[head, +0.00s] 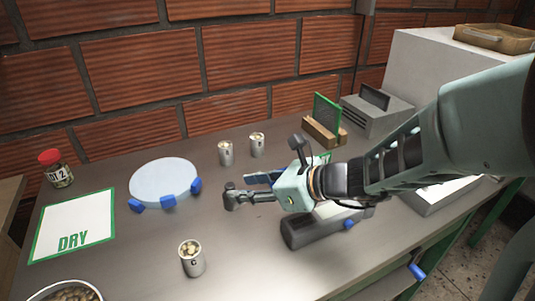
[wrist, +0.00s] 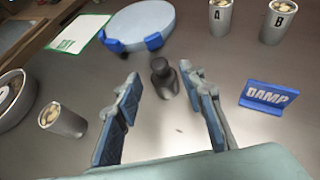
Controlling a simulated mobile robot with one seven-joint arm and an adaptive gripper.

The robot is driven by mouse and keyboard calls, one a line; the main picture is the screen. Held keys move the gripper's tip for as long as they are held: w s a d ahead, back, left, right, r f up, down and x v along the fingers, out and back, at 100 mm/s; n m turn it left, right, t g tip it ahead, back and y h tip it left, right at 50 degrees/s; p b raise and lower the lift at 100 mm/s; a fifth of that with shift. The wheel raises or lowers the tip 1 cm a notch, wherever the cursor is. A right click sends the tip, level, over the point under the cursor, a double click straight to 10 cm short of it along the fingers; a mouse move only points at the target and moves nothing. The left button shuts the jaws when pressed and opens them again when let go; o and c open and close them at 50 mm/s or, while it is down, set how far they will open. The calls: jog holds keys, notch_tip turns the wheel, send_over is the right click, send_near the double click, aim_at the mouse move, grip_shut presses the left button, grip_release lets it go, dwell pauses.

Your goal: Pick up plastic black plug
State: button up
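The black plug (wrist: 164,80) stands on the grey table in the wrist view, a small dark piece with a rounded knob on top. It shows beyond and between my two spread fingers. My gripper (wrist: 160,92) is open, with blue inner pads, and holds nothing. In the head view my gripper (head: 257,187) points left, low over the table, and the dark plug (head: 231,197) shows just past its fingertips. Whether a finger touches the plug cannot be told.
A pale round disc (head: 163,181) with blue feet lies left of the plug. Cups A (head: 225,153) and B (head: 257,145) stand behind, cup C (head: 192,259) in front. A blue DAMP sign (wrist: 269,96) stands to the right. A DRY sheet (head: 72,228) lies far left.

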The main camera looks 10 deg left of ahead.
aim_at(231, 186)
jog(key=shift+r+b+x, duration=0.15)
jog(key=shift+b+x, duration=0.15)
jog(key=shift+x, duration=1.05)
jog(key=shift+r+b+x, duration=0.15)
jog(key=shift+b+x, duration=0.1)
jog(key=shift+x, duration=1.15)
jog(key=shift+a, duration=0.15)
jog(key=shift+c, duration=0.7)
grip_shut()
